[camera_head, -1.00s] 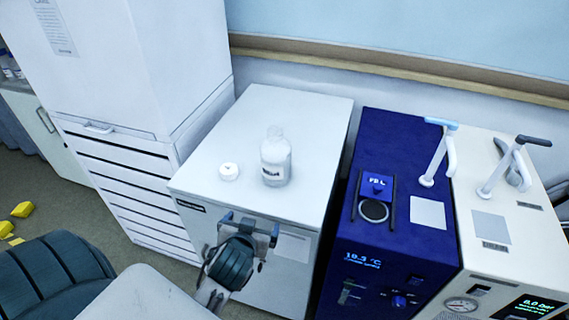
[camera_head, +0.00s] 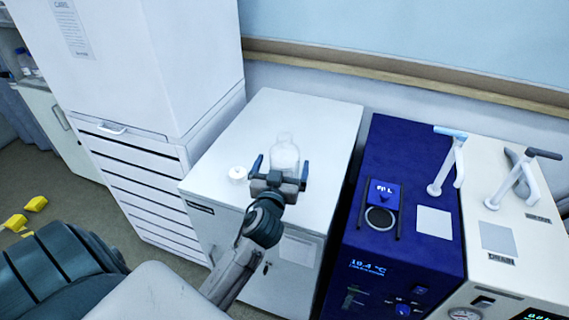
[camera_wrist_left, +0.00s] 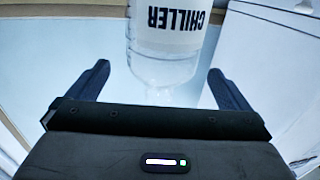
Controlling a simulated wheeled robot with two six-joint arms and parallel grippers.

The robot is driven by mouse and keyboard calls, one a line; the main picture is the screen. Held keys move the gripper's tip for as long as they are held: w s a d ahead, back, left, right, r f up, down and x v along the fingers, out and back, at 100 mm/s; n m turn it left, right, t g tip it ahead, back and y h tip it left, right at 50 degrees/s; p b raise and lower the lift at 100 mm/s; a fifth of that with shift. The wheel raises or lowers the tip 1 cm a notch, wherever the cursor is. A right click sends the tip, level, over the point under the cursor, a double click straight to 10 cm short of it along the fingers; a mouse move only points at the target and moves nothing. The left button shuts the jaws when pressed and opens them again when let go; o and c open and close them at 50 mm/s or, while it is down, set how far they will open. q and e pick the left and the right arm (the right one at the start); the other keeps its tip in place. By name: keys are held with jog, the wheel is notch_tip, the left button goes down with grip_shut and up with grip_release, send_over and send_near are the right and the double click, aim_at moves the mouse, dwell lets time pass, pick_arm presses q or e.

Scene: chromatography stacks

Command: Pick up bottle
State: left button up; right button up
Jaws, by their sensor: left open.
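A clear bottle (camera_head: 284,152) stands upright on top of the white cabinet (camera_head: 325,125). In the left wrist view the bottle (camera_wrist_left: 170,65) carries a white label with the word "CHILLER", seen upside down. A white round cap (camera_head: 238,174) lies on the cabinet to the left of the bottle. My left gripper (camera_head: 280,172) is open at the near side of the bottle, its two fingers pointing toward it. In the left wrist view the bottle shows between and beyond the fingers (camera_wrist_left: 160,85). The gripper hides the bottle's lower part in the head view. My right gripper is not in view.
A blue chiller unit (camera_head: 400,245) stands right of the cabinet, with a cream unit (camera_head: 515,235) with raised handles beside it. A tall white drawer stack (camera_head: 150,185) stands to the left. Yellow pieces (camera_head: 36,204) lie on the floor at the far left.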

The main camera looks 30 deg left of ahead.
pick_arm(q)
jog(key=p+x, duration=0.2)
jog(key=x, duration=0.2)
jog(key=shift+w+a, duration=0.2)
jog(key=shift+w+a+f, duration=0.1)
jog(key=shift+w+f, duration=0.05)
jog(key=shift+w, duration=0.1)
jog(key=shift+s, duration=0.1)
jog(key=shift+c, duration=0.9)
jog(key=c, duration=1.4)
